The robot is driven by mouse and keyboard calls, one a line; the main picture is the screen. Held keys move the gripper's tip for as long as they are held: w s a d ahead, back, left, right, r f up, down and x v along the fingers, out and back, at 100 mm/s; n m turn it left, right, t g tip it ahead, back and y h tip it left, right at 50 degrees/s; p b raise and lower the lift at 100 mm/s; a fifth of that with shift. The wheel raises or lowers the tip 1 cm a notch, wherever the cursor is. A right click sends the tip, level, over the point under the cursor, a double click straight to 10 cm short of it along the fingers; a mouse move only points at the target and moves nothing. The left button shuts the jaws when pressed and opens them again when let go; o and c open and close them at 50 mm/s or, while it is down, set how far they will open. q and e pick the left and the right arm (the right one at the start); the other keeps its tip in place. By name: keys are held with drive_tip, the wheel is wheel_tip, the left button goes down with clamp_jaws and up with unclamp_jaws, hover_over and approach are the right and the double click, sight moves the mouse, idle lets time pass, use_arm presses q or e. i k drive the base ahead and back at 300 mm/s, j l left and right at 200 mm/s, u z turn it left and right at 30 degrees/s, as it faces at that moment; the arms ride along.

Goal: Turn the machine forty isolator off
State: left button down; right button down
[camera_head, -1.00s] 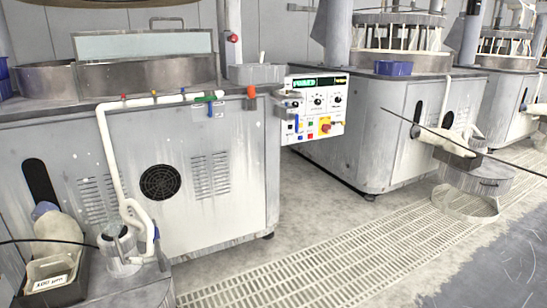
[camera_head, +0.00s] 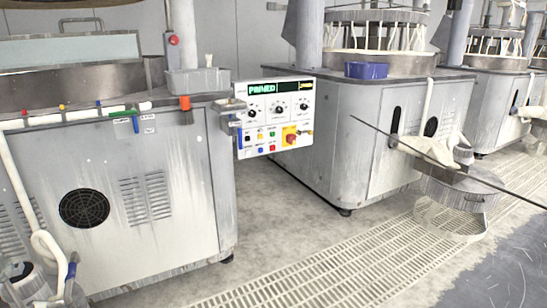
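A white control panel (camera_head: 274,118) stands out from the right side of the nearest grey machine (camera_head: 120,200). Its green display reads what looks like PRIMED, with a small yellow patch at the right end. A red rotary switch on a yellow plate (camera_head: 290,136) sits at the panel's lower right; it looks like the isolator, but its setting is too small to read. Knobs and several small coloured buttons share the panel. The machine's number cannot be read. Neither of my grippers is in view.
A second machine (camera_head: 375,140) with a blue bin (camera_head: 366,70) on top stands to the right. A thin dark rod (camera_head: 440,156) crosses in front of it, near a round grey container (camera_head: 458,186). Pale floor grating (camera_head: 330,255) runs along the front. The floor before the panel looks clear.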

sight(291, 138)
drive_tip(key=i+j, duration=0.15)
drive_tip(key=i, duration=0.45)
drive_tip(key=i+j, duration=0.1)
drive_tip(key=i, duration=0.5)
drive_tip(key=i+l+z, duration=0.15)
drive_tip(key=i+l, duration=0.15)
drive_tip(key=i+l+z, duration=0.15)
drive_tip(key=i+l, duration=0.15)
drive_tip(key=i, duration=0.15)
